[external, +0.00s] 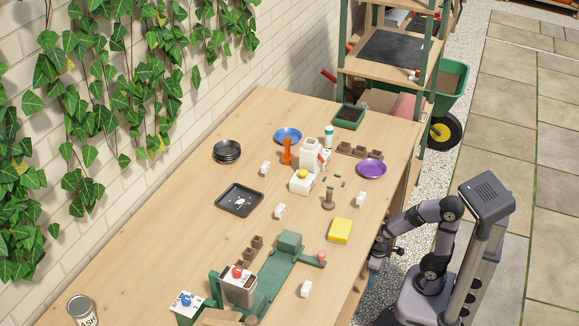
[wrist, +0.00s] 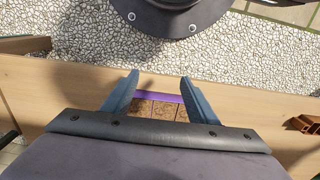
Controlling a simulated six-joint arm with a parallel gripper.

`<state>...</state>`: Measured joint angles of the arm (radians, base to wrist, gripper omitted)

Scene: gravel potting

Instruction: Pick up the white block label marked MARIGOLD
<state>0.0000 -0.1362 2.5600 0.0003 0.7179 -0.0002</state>
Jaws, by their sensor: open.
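Several small white blocks stand on the wooden table in the external view: one at the back left (external: 265,168), one left of centre (external: 280,211), one on the right (external: 361,199) and one near the front (external: 306,289). Their markings are too small to read, so I cannot tell which is MARIGOLD. My gripper (external: 375,262) is at the table's right edge, apart from all these blocks. In the wrist view my gripper (wrist: 159,84) is open, with two blue-grey fingers spread and no block between them.
A yellow block (external: 341,230), a green stand (external: 289,244), a black tray (external: 239,199) and a purple saucer (external: 372,168) occupy the table (external: 180,232). The wrist view shows gravel (wrist: 60,42) and a purple-edged item with brown squares (wrist: 160,108) beyond the fingers.

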